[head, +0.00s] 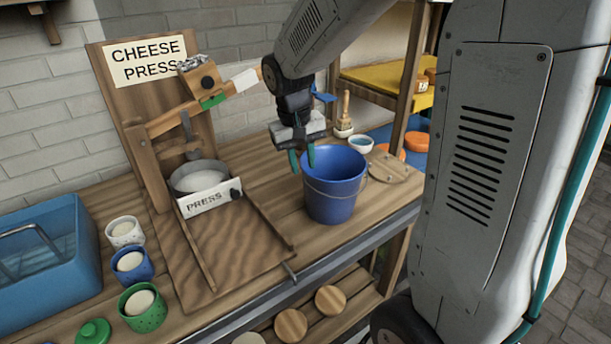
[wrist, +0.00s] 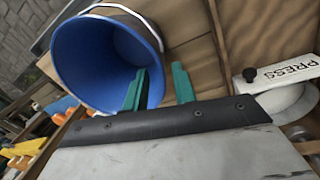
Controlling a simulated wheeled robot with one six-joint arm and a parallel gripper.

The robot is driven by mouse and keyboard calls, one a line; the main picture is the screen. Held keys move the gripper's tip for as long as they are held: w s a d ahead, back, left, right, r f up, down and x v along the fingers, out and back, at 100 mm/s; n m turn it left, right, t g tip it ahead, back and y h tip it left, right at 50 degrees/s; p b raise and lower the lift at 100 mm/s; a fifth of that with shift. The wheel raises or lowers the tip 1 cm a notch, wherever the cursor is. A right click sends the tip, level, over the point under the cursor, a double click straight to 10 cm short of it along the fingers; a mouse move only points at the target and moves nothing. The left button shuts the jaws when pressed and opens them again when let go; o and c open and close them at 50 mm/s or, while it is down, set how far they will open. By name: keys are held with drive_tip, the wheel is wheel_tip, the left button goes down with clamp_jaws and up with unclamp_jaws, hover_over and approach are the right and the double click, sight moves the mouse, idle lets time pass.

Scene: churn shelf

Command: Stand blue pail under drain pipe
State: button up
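The blue pail (head: 335,190) stands upright on the wooden bench, right of the cheese press, with its wire handle hanging down on the near side. My gripper (head: 302,158) is over the pail's left rim, fingers pointing down. In the wrist view, one teal finger of my gripper (wrist: 158,88) overlaps the inside of the blue pail (wrist: 85,62) and the other lies outside over the wood. A gap shows between them, so it looks open astride the rim. A short dark pipe (head: 290,271), likely the drain pipe, sticks out at the press board's front corner.
The cheese press (head: 150,130) with its grooved board (head: 225,240) fills the bench's middle. A blue tub (head: 45,255) and several cups, including a green one (head: 143,310), stand left. A round wooden lid (head: 394,167) and small bowl (head: 361,143) are right of the pail.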

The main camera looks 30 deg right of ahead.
wheel_tip(320, 180, up, 6)
drive_tip(key=s+a+r, duration=0.2)
drive_tip(key=s, duration=0.3)
drive_tip(key=s+a+r+n+t, duration=0.1)
drive_tip(key=s+a, duration=0.1)
drive_tip(key=s, duration=0.4)
drive_tip(key=shift+a+r+y, duration=0.2)
drive_tip(key=shift+r+y, duration=0.2)
drive_tip(key=shift+o, duration=0.3)
drive_tip(key=s+a+f+n, duration=0.1)
drive_tip(key=s+a, duration=0.1)
drive_tip(key=s, duration=1)
drive_tip(key=shift+a+f+n+t+y, duration=0.25)
drive_tip(key=shift+a+n+t+y, duration=0.05)
drive_tip(key=shift+y, duration=0.1)
drive_tip(key=m+g+h, duration=0.1)
drive_tip(key=m+g, duration=0.1)
approach(305, 185)
drive_tip(key=shift+s+f, duration=0.2)
drive_tip(key=shift+s, duration=0.15)
drive_tip(key=shift+w+d+f+m+t, duration=0.15)
drive_tip(key=shift+m+t, duration=0.15)
drive_tip(key=f, duration=0.7)
drive_tip(key=shift+d+f, duration=0.1)
drive_tip(key=shift+d, duration=0.2)
